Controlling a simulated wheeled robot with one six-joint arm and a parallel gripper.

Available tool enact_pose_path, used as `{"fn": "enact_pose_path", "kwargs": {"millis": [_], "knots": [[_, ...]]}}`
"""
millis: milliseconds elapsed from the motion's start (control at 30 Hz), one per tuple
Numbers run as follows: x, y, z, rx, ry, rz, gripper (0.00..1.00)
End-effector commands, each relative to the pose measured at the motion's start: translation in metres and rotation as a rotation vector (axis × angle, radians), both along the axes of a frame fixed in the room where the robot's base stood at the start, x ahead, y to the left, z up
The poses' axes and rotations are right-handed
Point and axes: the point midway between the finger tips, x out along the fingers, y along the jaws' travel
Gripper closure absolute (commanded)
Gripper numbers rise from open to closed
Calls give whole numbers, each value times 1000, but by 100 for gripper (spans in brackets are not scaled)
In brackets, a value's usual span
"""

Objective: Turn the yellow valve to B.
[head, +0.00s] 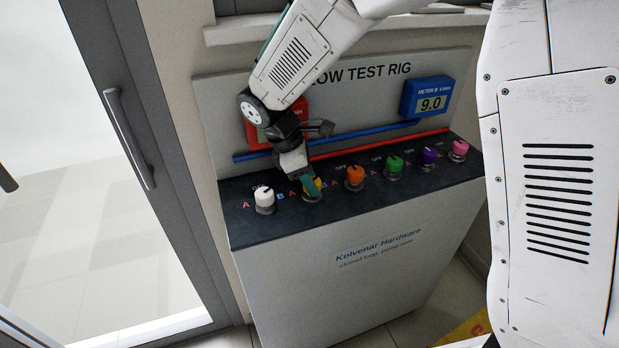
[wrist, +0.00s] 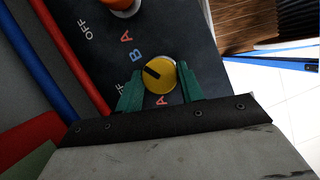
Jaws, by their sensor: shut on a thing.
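The yellow valve (head: 318,185) is a round knob on the dark sloping top of the test rig, second from the left. In the wrist view the yellow valve (wrist: 165,80) sits between the green fingers of my gripper (wrist: 159,88), one on each side. My gripper (head: 311,184) is shut on it and partly hides it in the head view. The knob's black mark points up-left in the wrist view, roughly toward the blue B (wrist: 136,55); exact alignment is hard to tell. A red A (wrist: 161,102) shows below the knob, and a partly hidden OFF lies left.
A white valve (head: 264,197) stands left of the yellow one. Orange (head: 354,175), green (head: 394,166), purple and pink valves stand to its right. A blue meter B (head: 427,96) reads 9.0. The red meter (head: 292,124) is largely hidden by my arm. A glass door is at left.

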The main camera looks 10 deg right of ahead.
Motion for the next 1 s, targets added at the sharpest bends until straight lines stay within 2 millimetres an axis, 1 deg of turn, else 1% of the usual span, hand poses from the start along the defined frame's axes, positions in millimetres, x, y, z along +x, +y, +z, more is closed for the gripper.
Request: {"fn": "enact_pose_path", "kwargs": {"millis": [367,400,467,767,867,1000], "knots": [[1,0,1,0,-2,-6,85],[1,0,1,0,-2,-6,57],[1,0,1,0,-2,-6,41],[0,0,1,1,-1,-5,41],[1,4,9,1,-2,-5,41],[2,13,31,3,-4,-5,41]]}}
